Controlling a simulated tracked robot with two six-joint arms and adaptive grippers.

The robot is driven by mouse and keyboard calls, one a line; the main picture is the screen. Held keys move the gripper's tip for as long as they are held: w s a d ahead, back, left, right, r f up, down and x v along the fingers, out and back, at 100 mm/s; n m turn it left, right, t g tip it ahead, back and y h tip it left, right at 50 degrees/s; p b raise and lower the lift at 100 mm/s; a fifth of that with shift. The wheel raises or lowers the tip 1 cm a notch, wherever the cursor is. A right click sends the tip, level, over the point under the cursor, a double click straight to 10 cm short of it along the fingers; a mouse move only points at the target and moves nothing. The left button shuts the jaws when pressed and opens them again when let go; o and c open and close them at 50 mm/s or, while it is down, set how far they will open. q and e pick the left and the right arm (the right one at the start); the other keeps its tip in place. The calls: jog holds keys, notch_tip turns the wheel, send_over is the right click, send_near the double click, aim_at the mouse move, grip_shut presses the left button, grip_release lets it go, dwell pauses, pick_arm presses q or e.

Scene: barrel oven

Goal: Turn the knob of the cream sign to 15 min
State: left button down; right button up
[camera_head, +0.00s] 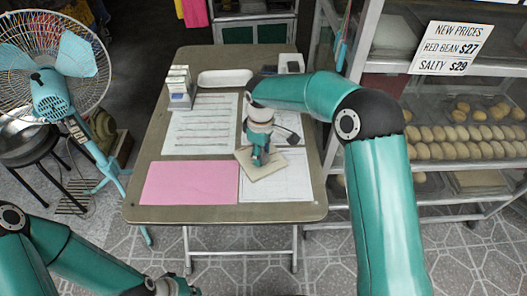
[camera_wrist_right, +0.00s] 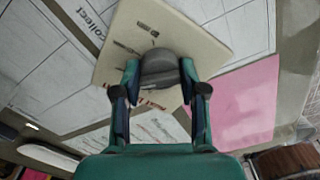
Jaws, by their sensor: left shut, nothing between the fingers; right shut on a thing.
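The cream sign (camera_head: 268,172) lies turned at an angle on papers on the table; it also shows in the right wrist view (camera_wrist_right: 205,43). Small dark print runs across it, too small to read fully. Its dark grey knob (camera_wrist_right: 160,62) stands near the sign's middle. My right gripper (camera_wrist_right: 160,74) is shut on the knob, one finger on each side; in the head view it points down onto the sign (camera_head: 259,160). Which marking the knob points at cannot be told. My left gripper (camera_head: 178,286) is shut and empty, low at the bottom edge, away from the table.
The table (camera_head: 225,213) carries a pink sheet (camera_head: 190,183), printed papers (camera_head: 203,125), a white tray (camera_head: 225,78) and small boxes (camera_head: 180,88). A fan (camera_head: 55,95) stands at left. A rack of buns (camera_head: 460,140) stands close at right, beside my right arm.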

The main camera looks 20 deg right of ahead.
jog(key=shift+a, duration=0.15)
jog(key=m, duration=0.4)
jog(key=shift+b, duration=0.4)
jog(key=m, duration=0.4)
jog(key=shift+m+b, duration=0.3)
jog(key=o, duration=1.1)
jog(key=shift+o, duration=0.2)
jog(key=shift+r, duration=0.15)
notch_tip(320, 180, up, 12)
jog(key=shift+f, duration=0.2)
